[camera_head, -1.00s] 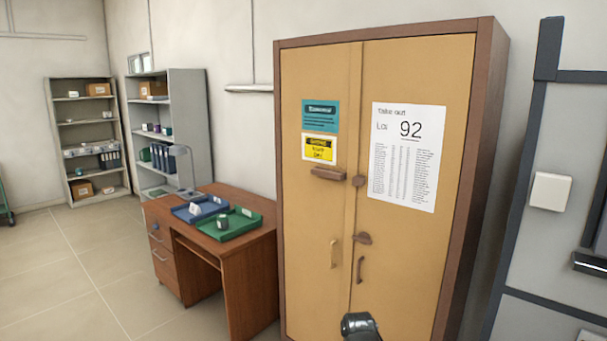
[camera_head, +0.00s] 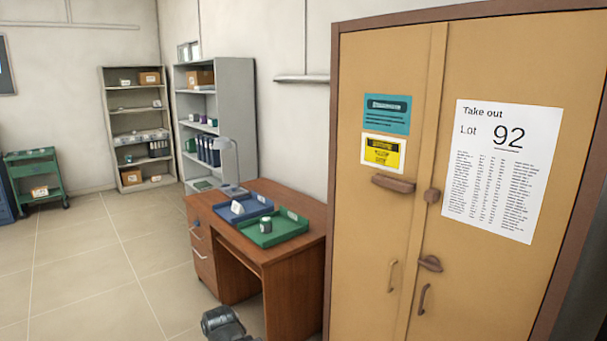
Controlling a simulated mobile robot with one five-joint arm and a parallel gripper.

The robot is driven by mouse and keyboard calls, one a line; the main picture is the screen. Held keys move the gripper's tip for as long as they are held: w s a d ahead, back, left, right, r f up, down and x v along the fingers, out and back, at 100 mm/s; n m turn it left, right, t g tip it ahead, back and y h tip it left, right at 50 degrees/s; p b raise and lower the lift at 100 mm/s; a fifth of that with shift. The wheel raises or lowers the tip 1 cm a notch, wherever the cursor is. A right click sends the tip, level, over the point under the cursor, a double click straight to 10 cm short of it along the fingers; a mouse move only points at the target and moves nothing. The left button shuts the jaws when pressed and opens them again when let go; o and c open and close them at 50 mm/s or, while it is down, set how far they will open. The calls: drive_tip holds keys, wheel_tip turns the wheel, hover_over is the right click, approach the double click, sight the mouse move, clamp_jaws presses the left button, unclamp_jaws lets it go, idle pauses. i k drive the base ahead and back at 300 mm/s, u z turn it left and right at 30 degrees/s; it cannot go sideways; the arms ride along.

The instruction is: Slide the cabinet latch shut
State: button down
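The tan cabinet (camera_head: 380,252) with a brown frame stands at the right, both doors looking closed. A brown latch bar (camera_head: 393,184) lies across the left door, just below the yellow sign. A small brown catch (camera_head: 432,195) sits on the right door beside the bar. A visible gap lies between bar and catch, so the bar does not look engaged. Another brown turning piece (camera_head: 430,263) sits lower on the right door, above the handles. A dark rounded part of my arm shows at the bottom, left of the cabinet. My gripper's fingers do not show.
A wooden desk (camera_head: 268,185) with a blue tray (camera_head: 228,215) and a green tray (camera_head: 302,229) stands left of the cabinet. Grey shelves (camera_head: 184,106) and a green cart (camera_head: 35,196) are behind. The tiled floor at left is clear.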

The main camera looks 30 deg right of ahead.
sight(392, 184)
drive_tip(key=u, duration=0.35)
drive_tip(key=i, duration=1.55)
drive_tip(key=z, duration=0.2)
